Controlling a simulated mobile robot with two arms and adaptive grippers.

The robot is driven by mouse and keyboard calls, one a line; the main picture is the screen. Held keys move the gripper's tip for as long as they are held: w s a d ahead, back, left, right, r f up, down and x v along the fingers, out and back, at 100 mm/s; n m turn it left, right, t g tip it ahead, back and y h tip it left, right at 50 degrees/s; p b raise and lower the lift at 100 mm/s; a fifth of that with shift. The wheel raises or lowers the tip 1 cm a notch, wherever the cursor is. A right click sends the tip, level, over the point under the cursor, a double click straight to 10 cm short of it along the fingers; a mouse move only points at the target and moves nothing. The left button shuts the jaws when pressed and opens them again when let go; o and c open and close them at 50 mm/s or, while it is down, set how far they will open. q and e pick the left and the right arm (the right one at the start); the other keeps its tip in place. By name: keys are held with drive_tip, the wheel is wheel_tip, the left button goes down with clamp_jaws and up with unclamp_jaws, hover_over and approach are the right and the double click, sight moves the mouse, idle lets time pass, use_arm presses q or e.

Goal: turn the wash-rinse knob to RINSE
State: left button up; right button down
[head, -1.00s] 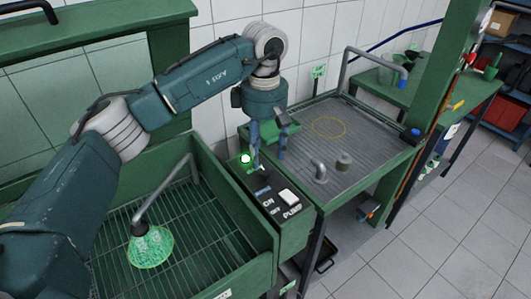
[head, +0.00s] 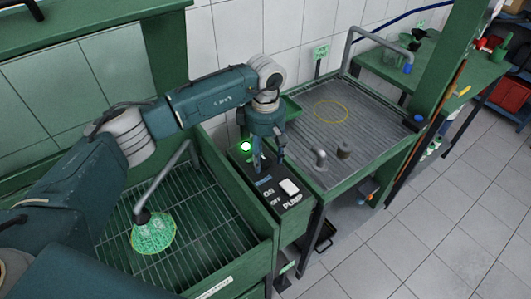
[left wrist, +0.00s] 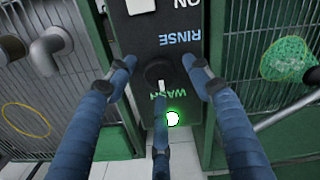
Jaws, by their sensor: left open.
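The wash-rinse knob (left wrist: 158,72) is a dark round knob on the black control panel. Its white pointer is turned toward the green WASH label (left wrist: 174,101); the blue RINSE label (left wrist: 178,46) is on the opposite side. My left gripper (head: 267,165) is over the panel with its blue fingers spread open. In the left wrist view, its fingers (left wrist: 160,92) reach down around the knob, with no clear grip on it. Whether any fingertip touches the knob I cannot tell. In the head view the gripper hides the knob. My right gripper is not in view.
A lit green lamp (head: 246,147) sits beside the WASH label. A white pump switch (head: 289,187) is on the same panel. A wash basin with a grating (head: 205,240) and a green spray head (head: 153,232) lies left; a ribbed drain table (head: 352,140) with a pipe lies right.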

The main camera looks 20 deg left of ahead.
use_arm(q)
drive_tip(key=shift+s+f, duration=0.1)
drive_tip(key=shift+c, duration=0.2)
drive_tip(key=c, duration=1.1)
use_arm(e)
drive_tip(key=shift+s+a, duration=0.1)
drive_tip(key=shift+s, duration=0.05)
